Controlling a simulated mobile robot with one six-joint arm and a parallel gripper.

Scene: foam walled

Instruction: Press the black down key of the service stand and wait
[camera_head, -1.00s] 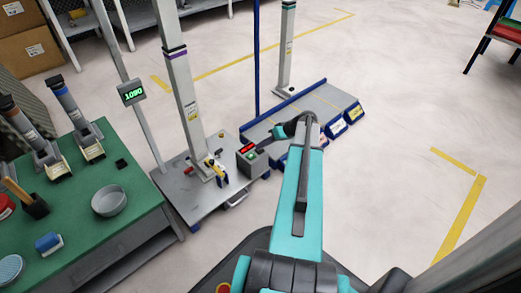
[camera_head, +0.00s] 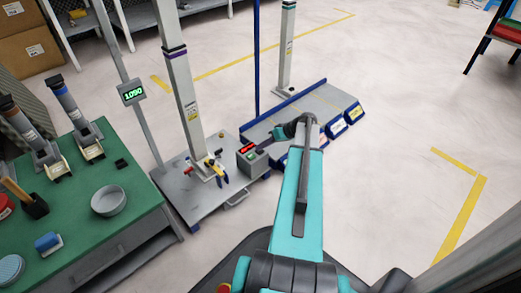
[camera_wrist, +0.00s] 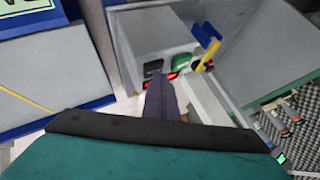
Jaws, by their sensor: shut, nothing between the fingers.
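The service stand (camera_head: 188,205) is a grey base plate with a tall pale column (camera_head: 186,100). A grey key box (camera_head: 253,163) with a small red display stands at its right edge. In the wrist view the black down key (camera_wrist: 153,67) shows on the box face beside a green key (camera_wrist: 180,67). My gripper (camera_wrist: 157,80) is shut and empty, its tip at the black key; I cannot tell if it touches or presses it. It also shows at the box in the head view (camera_head: 264,145), where the arm hides part of the box.
A green-topped bench (camera_head: 85,205) with a grey bowl (camera_head: 109,201) stands at the left. A post carries a green-digit display (camera_head: 132,92). A grey platform with a blue edge (camera_head: 315,103) lies behind the box. The floor on the right is open.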

